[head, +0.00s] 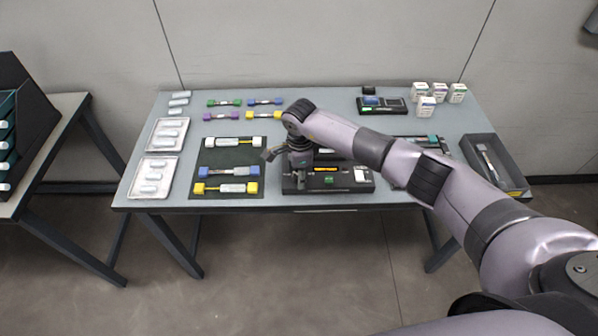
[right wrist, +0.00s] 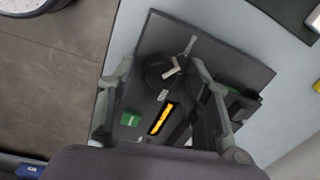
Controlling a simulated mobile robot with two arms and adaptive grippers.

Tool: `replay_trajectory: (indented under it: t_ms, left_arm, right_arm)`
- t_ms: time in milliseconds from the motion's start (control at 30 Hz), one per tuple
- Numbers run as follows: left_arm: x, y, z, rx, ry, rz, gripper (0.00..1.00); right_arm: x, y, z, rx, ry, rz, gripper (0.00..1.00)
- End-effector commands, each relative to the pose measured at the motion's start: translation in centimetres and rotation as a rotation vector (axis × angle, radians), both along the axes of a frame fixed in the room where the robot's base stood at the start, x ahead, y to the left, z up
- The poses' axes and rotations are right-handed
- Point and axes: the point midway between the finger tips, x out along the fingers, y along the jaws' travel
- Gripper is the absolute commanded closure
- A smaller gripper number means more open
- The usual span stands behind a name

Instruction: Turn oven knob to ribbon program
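The oven is a flat dark unit (head: 345,187) at the table's front middle, with an orange display (head: 328,169) and a green button (head: 328,180). In the right wrist view the oven's dark panel (right wrist: 240,72) shows a dark round knob (right wrist: 155,72) with a light grey pointer (right wrist: 181,57) beside it, the orange display (right wrist: 163,118) and the green button (right wrist: 130,119). My right gripper (head: 286,166) is over the oven's left end, pointing down. Its two fingers (right wrist: 158,66) are apart, with the knob area between them; contact cannot be told. My left gripper is out of view.
A dark mat (head: 227,192) with yellow, blue and white holders lies left of the oven. Two trays (head: 152,190) stand further left. A grey bin (head: 512,180) is at the right, and small white boxes (head: 426,106) are at the back right.

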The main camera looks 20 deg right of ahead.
Motion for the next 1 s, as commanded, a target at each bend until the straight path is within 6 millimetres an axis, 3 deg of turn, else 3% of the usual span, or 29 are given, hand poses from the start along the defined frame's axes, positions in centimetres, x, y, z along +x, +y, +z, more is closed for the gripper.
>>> replay_trajectory:
  t_ms: [633, 1000]
  left_arm:
    - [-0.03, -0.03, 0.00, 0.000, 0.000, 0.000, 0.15]
    - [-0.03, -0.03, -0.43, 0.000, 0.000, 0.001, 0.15]
  right_arm:
    - [0.02, -0.01, 0.06, 0.000, -0.001, 0.000, 1.00]
    - [0.06, -0.02, -0.04, -0.001, -0.002, -0.057, 1.00]
